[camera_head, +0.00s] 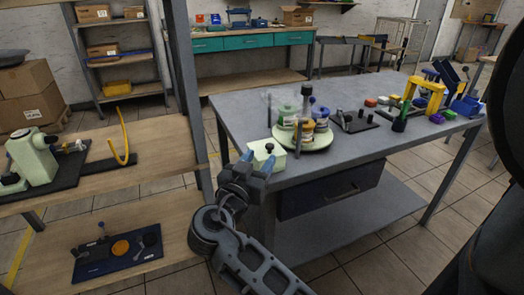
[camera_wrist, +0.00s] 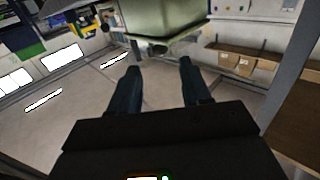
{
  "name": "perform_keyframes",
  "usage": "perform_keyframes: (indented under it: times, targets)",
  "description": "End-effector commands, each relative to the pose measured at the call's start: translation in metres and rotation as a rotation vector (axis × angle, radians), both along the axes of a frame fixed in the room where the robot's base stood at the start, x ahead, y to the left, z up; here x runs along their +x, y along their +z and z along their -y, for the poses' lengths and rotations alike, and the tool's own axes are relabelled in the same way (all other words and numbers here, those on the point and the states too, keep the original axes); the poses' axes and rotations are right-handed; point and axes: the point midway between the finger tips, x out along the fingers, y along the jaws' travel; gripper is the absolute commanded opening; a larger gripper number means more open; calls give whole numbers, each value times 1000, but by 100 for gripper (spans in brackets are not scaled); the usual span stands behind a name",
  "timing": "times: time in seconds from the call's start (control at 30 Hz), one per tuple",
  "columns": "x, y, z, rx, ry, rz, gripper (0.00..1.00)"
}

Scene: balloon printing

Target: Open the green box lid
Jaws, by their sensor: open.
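A small pale green box (camera_head: 276,161) with a dark knob (camera_head: 269,148) on its lid sits at the near left corner of the grey table (camera_head: 340,150). The lid looks closed. My gripper (camera_head: 258,164) is just in front of the box, with its two blue-tipped fingers apart, and partly hides its front side. In the wrist view, the pale green box (camera_wrist: 165,18) fills the top middle, beyond the fingers. My gripper (camera_wrist: 157,60) is open there, with nothing between the fingers. I cannot tell whether a finger touches the box.
A round pale green tray (camera_head: 303,142) with several small containers stands just right of the box. A dark stand (camera_head: 355,122) and a yellow frame (camera_head: 424,92) are farther right. A wooden shelf unit (camera_head: 95,170) with a pale green machine (camera_head: 35,158) is on the left.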

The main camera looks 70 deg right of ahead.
Motion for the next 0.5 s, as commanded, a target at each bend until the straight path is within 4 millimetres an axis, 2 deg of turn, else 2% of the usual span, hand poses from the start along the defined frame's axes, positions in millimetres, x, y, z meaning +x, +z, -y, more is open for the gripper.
perform_keyframes:
  times: [0.5]
  targets:
    - [-6, 1, 67, 0, -1, 0, 48]
